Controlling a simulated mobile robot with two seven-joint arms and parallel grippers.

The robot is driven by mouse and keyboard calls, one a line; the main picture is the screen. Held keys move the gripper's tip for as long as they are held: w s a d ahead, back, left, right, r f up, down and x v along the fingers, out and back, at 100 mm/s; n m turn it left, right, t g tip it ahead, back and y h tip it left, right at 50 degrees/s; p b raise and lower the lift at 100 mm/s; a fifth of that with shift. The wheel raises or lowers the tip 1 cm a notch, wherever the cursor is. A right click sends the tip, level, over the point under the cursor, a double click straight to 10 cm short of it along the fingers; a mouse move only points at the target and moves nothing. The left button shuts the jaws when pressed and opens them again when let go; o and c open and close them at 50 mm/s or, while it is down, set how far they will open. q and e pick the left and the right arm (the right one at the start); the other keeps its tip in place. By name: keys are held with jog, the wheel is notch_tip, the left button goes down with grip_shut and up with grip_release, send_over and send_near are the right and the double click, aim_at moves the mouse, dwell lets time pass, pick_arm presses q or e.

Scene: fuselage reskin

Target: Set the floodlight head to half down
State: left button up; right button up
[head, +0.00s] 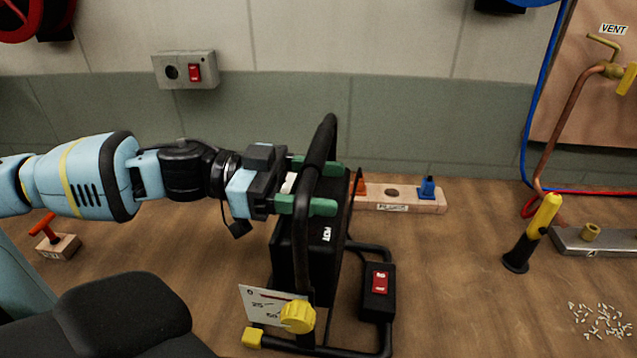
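The floodlight is a black box-shaped head (318,245) inside a black tube stand (320,150) on the bench. A yellow knob (298,317) sits low at its front, beside a white card (262,305) with angle marks such as 25 and 50. My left gripper (322,188) reaches in from the left at the upper part of the stand, above the head. Its two green fingers are apart, and the tube crosses in front of them. Whether they touch the tube or head is unclear. The lamp face is hidden. My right gripper does not show.
A black box with a red switch (379,290) is at the stand's right foot. Behind is a wooden block with orange and blue pegs (410,200). A yellow-handled tool (533,235) stands right. A red-handled block (58,245) is left. The bench between stand and tool is clear.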

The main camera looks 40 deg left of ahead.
pick_arm(q)
jog(key=c, duration=0.5)
jog(key=p, duration=0.2)
jog(key=a+h+p, duration=0.1)
jog(key=shift+s+r+t+p, duration=0.2)
jog(key=shift+s+t+p, duration=0.1)
jog(key=shift+t+p, duration=0.1)
jog(key=shift+s+a+f+t+h, duration=0.1)
jog(key=shift+a+f+t+h, duration=0.05)
jog(key=shift+a+t+h, duration=0.2)
jog(key=shift+a+f+h+p, duration=0.15)
jog(key=shift+h+p, duration=0.25)
jog(key=shift+h, duration=0.05)
jog(key=shift+s+a+f+t, duration=0.15)
jog(key=shift+a+t, duration=0.05)
jog(key=shift+t, duration=0.05)
jog(key=shift+s+a+f+h, duration=0.2)
jog(key=shift+a+f+h, duration=0.05)
jog(key=shift+h, duration=0.45)
jog(key=shift+a, duration=0.15)
jog(key=o, duration=1.1)
jog(key=shift+o, duration=1.3)
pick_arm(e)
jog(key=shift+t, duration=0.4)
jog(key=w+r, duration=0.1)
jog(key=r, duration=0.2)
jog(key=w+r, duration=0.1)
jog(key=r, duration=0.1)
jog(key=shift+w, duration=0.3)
